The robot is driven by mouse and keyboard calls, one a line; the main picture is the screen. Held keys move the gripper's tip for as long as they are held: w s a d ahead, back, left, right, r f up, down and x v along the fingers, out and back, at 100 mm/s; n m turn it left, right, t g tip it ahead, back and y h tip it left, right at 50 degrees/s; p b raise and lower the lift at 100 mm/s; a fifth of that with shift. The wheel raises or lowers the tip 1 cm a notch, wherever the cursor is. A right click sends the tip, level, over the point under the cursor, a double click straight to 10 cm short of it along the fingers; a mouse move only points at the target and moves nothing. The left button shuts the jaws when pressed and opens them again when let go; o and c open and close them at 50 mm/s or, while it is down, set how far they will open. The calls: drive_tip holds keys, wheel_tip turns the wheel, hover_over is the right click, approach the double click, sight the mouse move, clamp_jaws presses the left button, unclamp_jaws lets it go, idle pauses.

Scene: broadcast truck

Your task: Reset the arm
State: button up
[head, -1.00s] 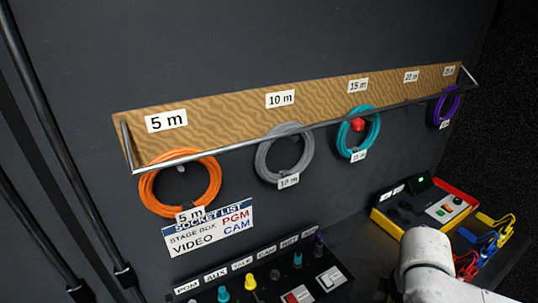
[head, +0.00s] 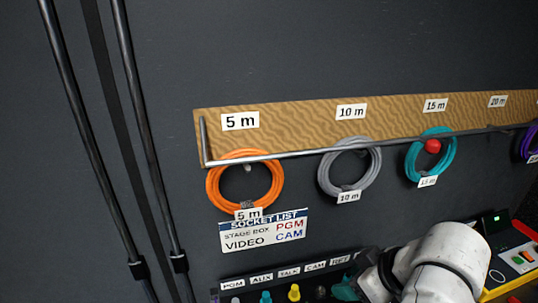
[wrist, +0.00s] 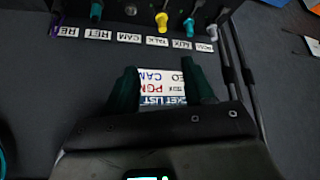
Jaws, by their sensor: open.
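My gripper shows in the wrist view (wrist: 160,78) with its two dark green fingers apart and nothing between them. The printed socket list card (wrist: 163,86) shows behind the gap, upside down in that view. In the head view my white arm enters at the lower right, and a teal finger tip of my gripper (head: 345,288) shows in front of the socket panel (head: 262,282). My arm hides the panel's right part. The socket list card (head: 264,232) hangs on the dark wall above the panel.
A wooden board (head: 310,128) with a metal rail carries an orange coil (head: 217,189), a grey coil (head: 327,180), a teal coil (head: 411,160) and a purple coil (head: 520,146). A yellow and red box (head: 522,255) stands at the right. Black pipes (head: 78,130) run down the left wall.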

drive_tip(key=s+a+f+m+b, duration=0.1)
drive_tip(key=s+f+m, duration=0.2)
drive_tip(key=s+f, duration=0.3)
drive_tip(key=s+f+m+b, duration=0.1)
drive_tip(key=s+f+m, duration=0.25)
drive_tip(key=f, duration=0.45)
drive_tip(key=s+d+f+g+h, duration=0.1)
drive_tip(key=s+d+f, duration=0.2)
drive_tip(key=s, duration=0.3)
drive_tip(key=s+d+f+m+g+h, duration=0.1)
drive_tip(key=s+d+f+g, duration=0.1)
drive_tip(key=s+d+f, duration=0.2)
drive_tip(key=s+d+f+g+h, duration=0.1)
drive_tip(key=s+d+f, duration=0.2)
drive_tip(key=s, duration=0.4)
drive_tip(key=shift+s+d+f+m+g+h+b, duration=0.25)
drive_tip(key=shift+s+d+m+g+h+b, duration=0.05)
drive_tip(key=shift+s+m+h+b, duration=0.1)
